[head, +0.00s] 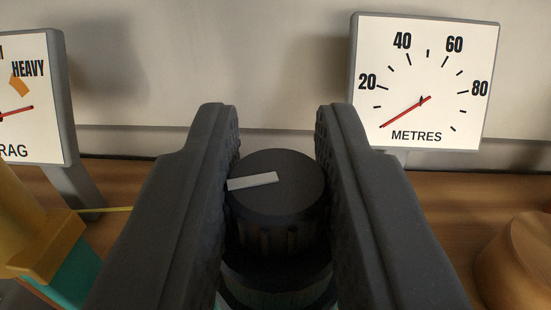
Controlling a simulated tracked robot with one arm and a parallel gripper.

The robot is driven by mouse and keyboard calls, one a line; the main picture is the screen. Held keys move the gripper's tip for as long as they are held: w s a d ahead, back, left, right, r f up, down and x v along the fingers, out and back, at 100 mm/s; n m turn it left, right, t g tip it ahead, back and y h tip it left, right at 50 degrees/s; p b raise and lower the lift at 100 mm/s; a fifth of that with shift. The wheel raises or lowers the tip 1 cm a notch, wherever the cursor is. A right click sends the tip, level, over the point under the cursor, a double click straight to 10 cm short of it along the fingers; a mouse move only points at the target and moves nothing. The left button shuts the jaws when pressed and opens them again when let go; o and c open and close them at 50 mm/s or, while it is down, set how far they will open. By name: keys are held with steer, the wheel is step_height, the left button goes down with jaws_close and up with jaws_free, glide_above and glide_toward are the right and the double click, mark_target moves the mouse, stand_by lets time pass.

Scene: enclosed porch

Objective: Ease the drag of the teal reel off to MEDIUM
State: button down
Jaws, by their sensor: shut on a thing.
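My gripper (278,150) is in the middle of the head view, its two dark padded fingers shut on the sides of a black round knob (290,199). A pale pointer line on the knob's top points left and slightly down. Below the knob is a dark round body with a dim greenish band; my fingers hide most of it. The drag gauge (53,130) is at the left, cut by the frame edge. Its red needle points right and slightly up, below an orange mark and the word HEAVY.
A second gauge marked METRES (416,135) stands back right, its red needle pointing lower left, below 20. A yellow and teal part (50,245) is at lower left, with a thin yellow line running from it. A round wooden thing (520,265) is at lower right.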

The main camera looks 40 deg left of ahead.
steer(key=shift+r+n+g+y+p, duration=0.15)
steer(key=shift+n+g+y+p, duration=0.9)
steer(key=shift+p, duration=0.7)
steer(key=shift+g+y+p, duration=0.25)
steer(key=shift+p, duration=0.1)
steer(key=c, duration=1.3)
jaws_free()
steer(key=shift+o, duration=0.2)
steer(key=b+v, duration=0.3)
steer(key=v, duration=1.1)
steer(key=shift+w, duration=0.1)
